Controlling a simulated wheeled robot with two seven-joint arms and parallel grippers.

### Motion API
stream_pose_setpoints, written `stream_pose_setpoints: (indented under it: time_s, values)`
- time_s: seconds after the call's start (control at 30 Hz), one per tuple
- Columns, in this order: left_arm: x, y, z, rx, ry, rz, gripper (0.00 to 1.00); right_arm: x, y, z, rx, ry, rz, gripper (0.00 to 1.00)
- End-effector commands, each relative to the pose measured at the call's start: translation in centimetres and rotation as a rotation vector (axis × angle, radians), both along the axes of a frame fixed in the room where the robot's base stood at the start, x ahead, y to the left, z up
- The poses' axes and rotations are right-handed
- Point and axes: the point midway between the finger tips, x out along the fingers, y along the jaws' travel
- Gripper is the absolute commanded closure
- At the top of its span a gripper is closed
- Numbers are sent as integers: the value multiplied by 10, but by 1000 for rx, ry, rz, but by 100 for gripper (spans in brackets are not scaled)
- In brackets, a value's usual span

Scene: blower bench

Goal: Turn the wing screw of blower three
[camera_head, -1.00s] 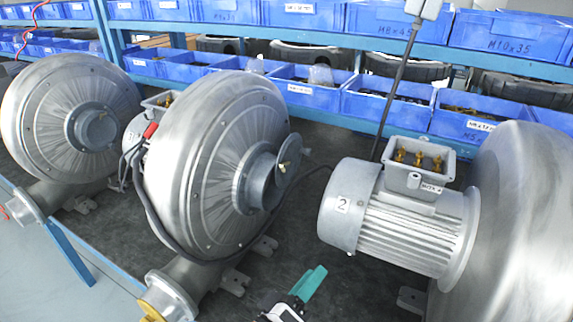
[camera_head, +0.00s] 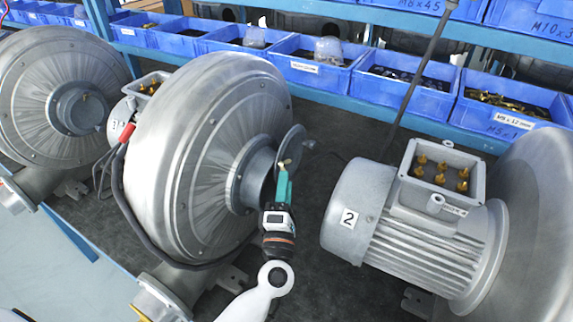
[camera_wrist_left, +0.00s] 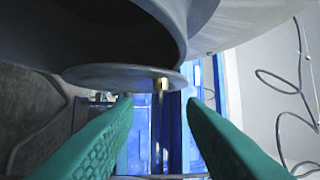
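Blower three (camera_head: 215,150) is the big round grey metal housing in the middle of the head view, with a "3" label on the motor behind it. A round inlet pipe juts from its face, with a disc-shaped flap (camera_head: 292,148) at the mouth. The small brass wing screw (camera_head: 284,163) sits on this flap. It also shows in the left wrist view (camera_wrist_left: 161,84), at the flap's edge. My left gripper (camera_head: 283,178) has green fingers close to the wing screw. In the left wrist view the fingers (camera_wrist_left: 160,103) are apart, with nothing between their tips. My right gripper is not in view.
Another blower (camera_head: 55,95) stands at the left, and the motor labelled 2 (camera_head: 400,225) stands at the right beside a further housing. Blue bins (camera_head: 400,93) with small parts line the shelf behind. Dark bench surface lies clear between blower three and motor 2.

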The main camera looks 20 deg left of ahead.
Motion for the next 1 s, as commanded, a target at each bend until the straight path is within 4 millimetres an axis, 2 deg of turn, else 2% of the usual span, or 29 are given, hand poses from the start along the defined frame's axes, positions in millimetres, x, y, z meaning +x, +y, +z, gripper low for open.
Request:
stream_pose_setpoints:
  time_s: [0.1,0.2,0.27,0.37,0.63,0.87,1.0]
  values:
    - [19,5,10,2,-2,1,63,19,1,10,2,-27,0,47]
    - [29,7,12,2,-1,1,63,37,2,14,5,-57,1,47]
    - [33,8,12,2,-1,1,63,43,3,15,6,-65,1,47]
    - [37,9,13,1,0,0,63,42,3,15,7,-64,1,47]
    - [38,9,13,1,0,0,63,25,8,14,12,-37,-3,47]
    - [38,9,13,1,0,0,100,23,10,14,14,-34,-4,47]
    - [38,9,12,1,-1,0,100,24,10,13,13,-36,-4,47]
